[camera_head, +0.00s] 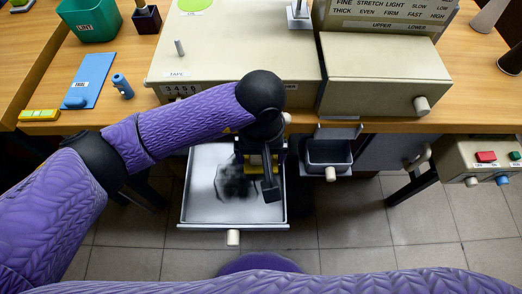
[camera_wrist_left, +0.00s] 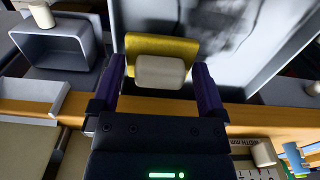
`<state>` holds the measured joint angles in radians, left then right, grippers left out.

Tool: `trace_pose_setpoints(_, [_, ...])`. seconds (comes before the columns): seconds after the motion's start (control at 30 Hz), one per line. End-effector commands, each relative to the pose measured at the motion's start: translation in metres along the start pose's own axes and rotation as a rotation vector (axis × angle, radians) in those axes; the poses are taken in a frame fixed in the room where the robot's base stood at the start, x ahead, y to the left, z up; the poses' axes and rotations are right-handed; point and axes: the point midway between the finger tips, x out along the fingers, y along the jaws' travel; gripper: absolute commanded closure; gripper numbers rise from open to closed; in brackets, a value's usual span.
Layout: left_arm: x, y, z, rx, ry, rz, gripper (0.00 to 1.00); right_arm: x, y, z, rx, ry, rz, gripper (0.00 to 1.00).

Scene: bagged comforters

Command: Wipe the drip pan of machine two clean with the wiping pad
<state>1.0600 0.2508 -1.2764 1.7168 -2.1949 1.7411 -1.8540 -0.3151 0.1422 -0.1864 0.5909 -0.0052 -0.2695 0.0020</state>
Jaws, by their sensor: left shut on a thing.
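The drip pan (camera_head: 200,205) is a pale metal tray pulled out below the cream machine (camera_head: 235,55), with a light knob on its front. A dark grey smear (camera_head: 232,184) lies on its floor; the smear also shows in the left wrist view (camera_wrist_left: 205,20). My left gripper (camera_head: 262,160) is over the back half of the pan. In the left wrist view its fingers (camera_wrist_left: 160,80) are shut on the light block handle of the yellow wiping pad (camera_wrist_left: 165,47). Whether the pad touches the pan floor I cannot tell. My right gripper is out of view.
A small grey drawer (camera_head: 329,157) with a knob is just right of the pan. A control box (camera_head: 470,160) with red and green buttons is at the right. A green bin (camera_head: 90,18), a blue board (camera_head: 88,80) and a yellow item (camera_head: 39,115) lie on the left table.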

Motion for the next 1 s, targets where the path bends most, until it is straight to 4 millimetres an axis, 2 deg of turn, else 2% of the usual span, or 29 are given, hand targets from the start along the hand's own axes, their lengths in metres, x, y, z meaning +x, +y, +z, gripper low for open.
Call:
trace_pose_setpoints(0.63, [0.009,-0.001,0.000,-0.001,0.001,0.000,0.62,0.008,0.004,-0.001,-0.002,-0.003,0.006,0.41])
trace_pose_setpoints(1.0, [0.008,-0.032,0.000,0.000,0.000,-0.001,0.62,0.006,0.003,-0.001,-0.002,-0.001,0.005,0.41])
